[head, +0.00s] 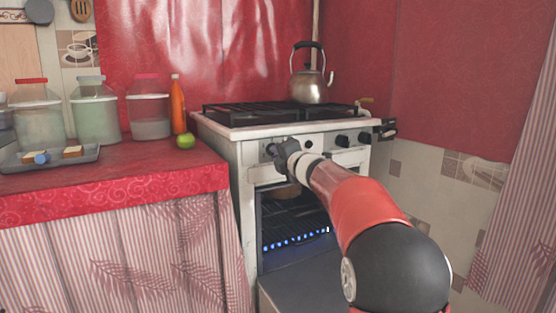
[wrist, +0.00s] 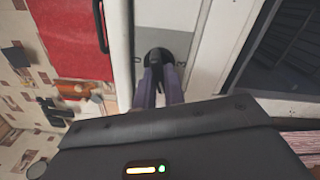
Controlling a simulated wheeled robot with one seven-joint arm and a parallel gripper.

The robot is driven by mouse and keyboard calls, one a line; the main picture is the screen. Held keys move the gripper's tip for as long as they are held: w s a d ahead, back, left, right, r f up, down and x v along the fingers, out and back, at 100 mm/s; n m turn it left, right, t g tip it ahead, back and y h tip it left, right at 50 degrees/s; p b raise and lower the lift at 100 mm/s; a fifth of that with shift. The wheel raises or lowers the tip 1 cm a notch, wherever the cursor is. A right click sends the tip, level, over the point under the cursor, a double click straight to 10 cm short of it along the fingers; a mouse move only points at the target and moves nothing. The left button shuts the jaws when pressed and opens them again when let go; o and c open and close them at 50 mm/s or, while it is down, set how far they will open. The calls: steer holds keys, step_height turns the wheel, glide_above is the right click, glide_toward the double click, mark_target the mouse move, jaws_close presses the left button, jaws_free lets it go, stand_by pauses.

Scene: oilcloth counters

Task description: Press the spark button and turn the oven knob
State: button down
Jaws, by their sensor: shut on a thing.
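The white oven (head: 247,190) stands in the middle of the head view with its knob panel facing me. My gripper (head: 278,151) is at the left end of that panel. In the wrist view its two fingers (wrist: 160,88) are closed around the bar of a round black oven knob (wrist: 157,55). The gripper hides most of this knob in the head view. Other dark knobs (head: 342,141) show to the right along the panel. A row of blue flames (head: 295,240) burns low inside the open oven. I cannot make out the spark button.
A metal kettle (head: 309,87) stands on the black hob grate (head: 250,113). The counter on the left holds jars (head: 95,112), an orange bottle (head: 178,105), a green apple (head: 185,141) and a tray (head: 90,154). The oven door (head: 325,284) hangs open below my arm.

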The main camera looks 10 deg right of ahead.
steer(key=shift+f+n+b, duration=0.25)
steer(key=shift+n+b, duration=0.2)
steer(key=shift+n, duration=0.55)
steer(key=c, duration=1.5)
jaws_free()
steer(key=shift+r, duration=0.1)
steer(key=shift+s, duration=0.15)
steer(key=v, duration=0.7)
steer(key=shift+s+d+b, duration=0.1)
steer(key=shift+s+b, duration=0.15)
steer(key=shift+b, duration=0.1)
